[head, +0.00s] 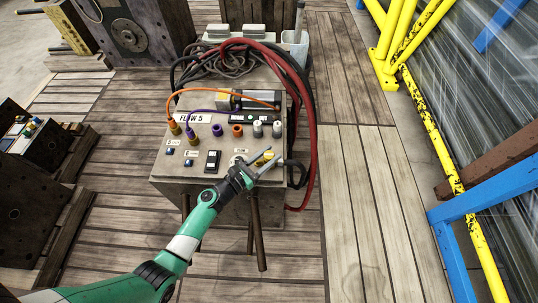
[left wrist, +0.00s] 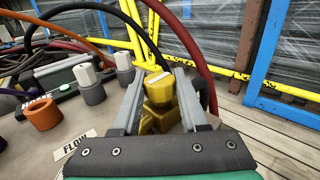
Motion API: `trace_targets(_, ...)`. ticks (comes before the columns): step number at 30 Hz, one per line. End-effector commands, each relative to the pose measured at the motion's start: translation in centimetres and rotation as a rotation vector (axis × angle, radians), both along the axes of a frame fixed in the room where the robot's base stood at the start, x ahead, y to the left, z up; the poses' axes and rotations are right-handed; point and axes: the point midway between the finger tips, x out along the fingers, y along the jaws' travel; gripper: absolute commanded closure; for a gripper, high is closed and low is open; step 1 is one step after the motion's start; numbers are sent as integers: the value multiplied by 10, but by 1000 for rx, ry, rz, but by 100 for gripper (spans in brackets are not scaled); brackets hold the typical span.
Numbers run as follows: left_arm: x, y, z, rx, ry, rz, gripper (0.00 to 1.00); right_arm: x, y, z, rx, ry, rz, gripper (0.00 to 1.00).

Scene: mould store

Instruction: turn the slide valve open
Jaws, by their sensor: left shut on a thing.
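The slide valve appears as a yellow brass-coloured fitting (left wrist: 160,95) with a faceted top and a pale mark on it. It stands on the front right of the grey panel box (head: 172,166); in the head view only a little of its yellow (head: 268,155) shows. My left gripper (head: 266,163) comes at it from the front left. In the left wrist view the gripper's two grey fingers (left wrist: 158,76) are on either side of the fitting, shut on it. The fitting's base is partly hidden behind the gripper. My right gripper is not in view.
Orange (left wrist: 43,115) and purple (head: 217,130) sockets, white-topped plugs and switches (head: 212,161) crowd the panel. Red (head: 311,120) and black hoses loop around its right side. Yellow rails (head: 432,105) and a blue frame stand right. Plank floor (head: 365,190) is clear right of the box.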

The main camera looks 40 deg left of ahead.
Motion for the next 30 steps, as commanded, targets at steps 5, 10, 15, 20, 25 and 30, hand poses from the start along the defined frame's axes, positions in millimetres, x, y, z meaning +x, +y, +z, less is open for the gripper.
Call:
trace_targets(5, 0, 0, 0, 0, 1, 7, 100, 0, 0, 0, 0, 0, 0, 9)
trace_targets(10, 0, 0, 0, 0, 1, 6, 44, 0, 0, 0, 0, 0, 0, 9)
trace_targets(15, 0, 0, 0, 0, 1, 6, 27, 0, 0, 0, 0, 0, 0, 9)
trace_targets(20, 0, 0, 0, 0, 1, 6, 27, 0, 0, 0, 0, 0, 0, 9)
trace_targets(25, -10, 1, 1, -1, 2, 8, 27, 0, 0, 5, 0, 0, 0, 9)
trace_targets(30, -45, 2, 2, -2, 4, 9, 27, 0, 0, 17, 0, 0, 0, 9)
